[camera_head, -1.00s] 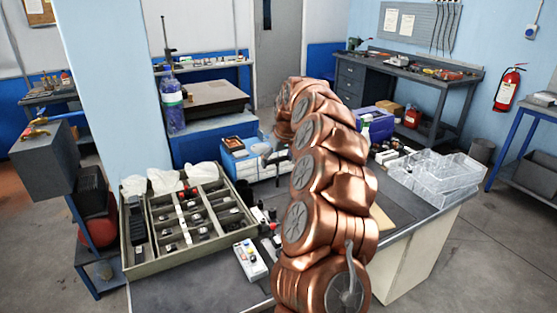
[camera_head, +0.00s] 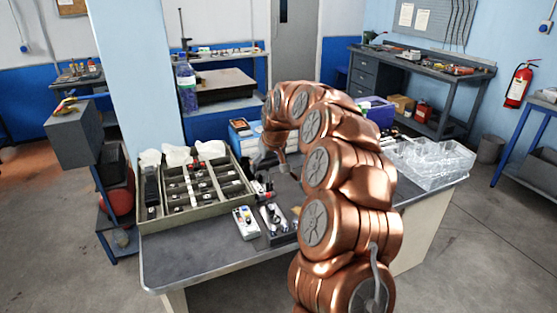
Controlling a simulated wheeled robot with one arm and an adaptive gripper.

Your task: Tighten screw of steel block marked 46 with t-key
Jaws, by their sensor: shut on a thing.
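My gripper (camera_head: 268,161) is at the end of my copper-coloured arm, low over the bench just right of the compartment tray. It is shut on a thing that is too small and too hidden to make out. Small metal pieces (camera_head: 273,218) stand on a dark base at the bench's front middle, in front of my gripper and apart from it. I cannot read any number, so I cannot tell which is the steel block marked 46. No screw or t-key can be made out clearly. My arm hides part of the bench to the right.
A compartment tray (camera_head: 197,206) with several dark parts fills the bench's left. A white box with coloured buttons (camera_head: 245,222) stands beside the metal pieces. Clear plastic bins (camera_head: 432,163) are at the right. The bench's front strip (camera_head: 200,258) is free.

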